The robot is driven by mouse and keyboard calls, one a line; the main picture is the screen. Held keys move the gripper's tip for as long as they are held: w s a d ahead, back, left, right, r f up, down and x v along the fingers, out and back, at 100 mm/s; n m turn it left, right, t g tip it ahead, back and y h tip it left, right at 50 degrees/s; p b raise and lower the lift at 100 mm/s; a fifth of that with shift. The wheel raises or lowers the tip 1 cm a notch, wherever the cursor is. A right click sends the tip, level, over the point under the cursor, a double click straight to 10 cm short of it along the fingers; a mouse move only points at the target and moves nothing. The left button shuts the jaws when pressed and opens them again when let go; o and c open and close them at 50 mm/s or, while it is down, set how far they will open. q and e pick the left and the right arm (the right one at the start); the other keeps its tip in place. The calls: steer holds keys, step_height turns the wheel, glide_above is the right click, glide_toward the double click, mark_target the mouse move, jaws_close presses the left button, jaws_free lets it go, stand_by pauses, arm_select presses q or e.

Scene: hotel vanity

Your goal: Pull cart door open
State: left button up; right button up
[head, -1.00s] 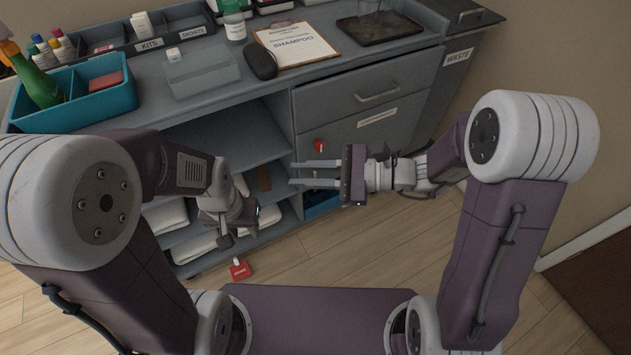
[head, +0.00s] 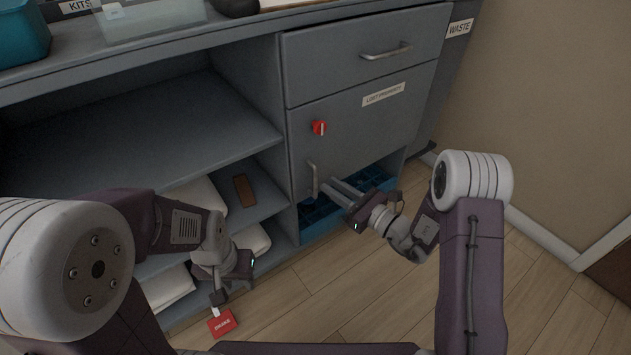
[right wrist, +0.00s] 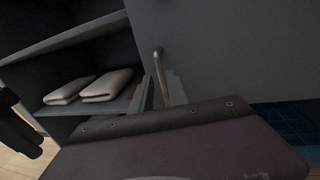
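My right gripper (head: 328,185) is at the handle, fingers pointing at the door. In the right wrist view its two fingers (right wrist: 161,91) are apart, with the handle seen between them; contact is unclear.
A drawer with a bar handle (head: 386,51) is above. Shelves with folded towels (head: 168,289) are at left.

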steer(key=b, duration=0.2)
glide_above(316, 197)
steer(key=shift+w+d+f, duration=0.1)
steer(key=shift+f, duration=0.05)
steer(key=shift+w+a, duration=0.2)
steer(key=shift+c, duration=0.2)
jaws_close()
stand_by(0.9)
